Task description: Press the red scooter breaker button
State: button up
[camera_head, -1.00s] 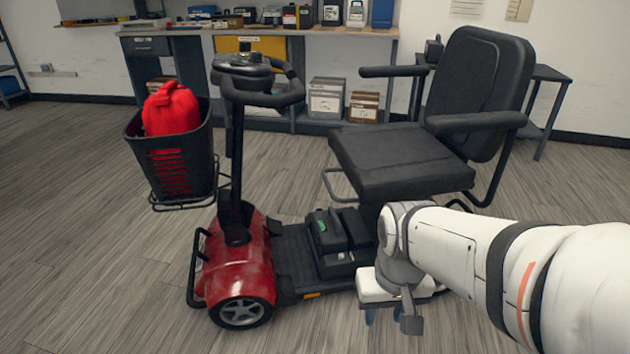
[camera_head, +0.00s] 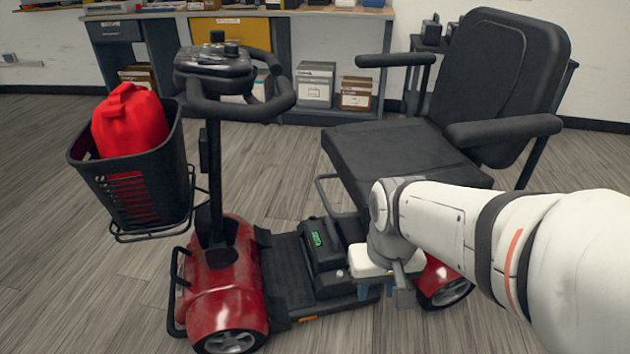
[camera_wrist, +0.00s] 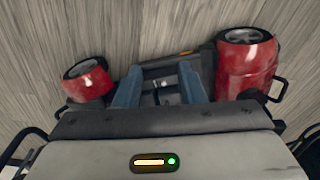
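The red and black scooter (camera_head: 222,285) stands in front of me, with its tiller at left and its black seat (camera_head: 395,160) at right. A black box (camera_head: 324,262) with a lit green display sits on its footboard, and a small pale round part (camera_head: 339,273) shows on the box's front. I cannot make out a red breaker button. My gripper (camera_wrist: 161,84) points down over the scooter's near side, right of the black box. Its two blue-grey fingers are apart, with nothing held between them. The scooter's red wheel covers (camera_wrist: 245,70) show on both sides in the wrist view.
A workbench (camera_head: 300,20) with boxes stands behind. The floor (camera_head: 60,270) at left is clear. The seat's armrest (camera_head: 500,130) is above and beyond my arm.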

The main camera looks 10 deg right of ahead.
notch_tip(320, 180, down, 3)
jog(key=shift+s+r+b, duration=0.1)
jog(key=shift+b, duration=0.9)
jog(key=shift+c, duration=1)
notch_tip(320, 180, up, 4)
jog(key=p, duration=0.3)
jog(key=c, duration=0.4)
jog(key=shift+f, duration=0.4)
grip_shut()
